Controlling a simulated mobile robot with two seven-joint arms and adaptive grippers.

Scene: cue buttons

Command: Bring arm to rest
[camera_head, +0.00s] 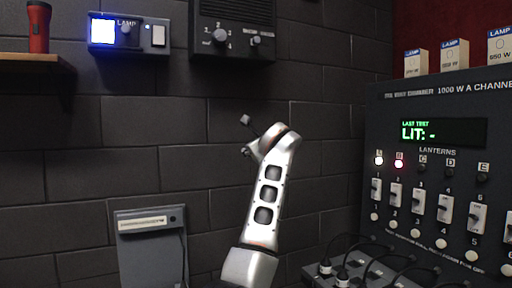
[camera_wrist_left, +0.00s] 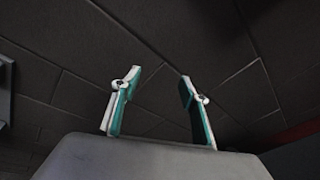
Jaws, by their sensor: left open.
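My left arm (camera_head: 267,200) rises from the bottom middle of the head view, bent at the top, in front of the dark brick wall. Its gripper (camera_head: 246,136) points left, with its two small fingertips apart and nothing between them. In the left wrist view the two green-and-white fingers (camera_wrist_left: 158,108) stand wide apart, with only dark wall behind them. The gripper appears to touch nothing. My right gripper is not in view.
A dimmer panel (camera_head: 438,103) with switches and buttons stands at right; lanterns A and B glow, and its screen reads "LIT: -". Cables and plugs (camera_head: 343,274) lie below it. A lit lamp box (camera_head: 129,34) and grey wall box (camera_head: 150,246) are at left.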

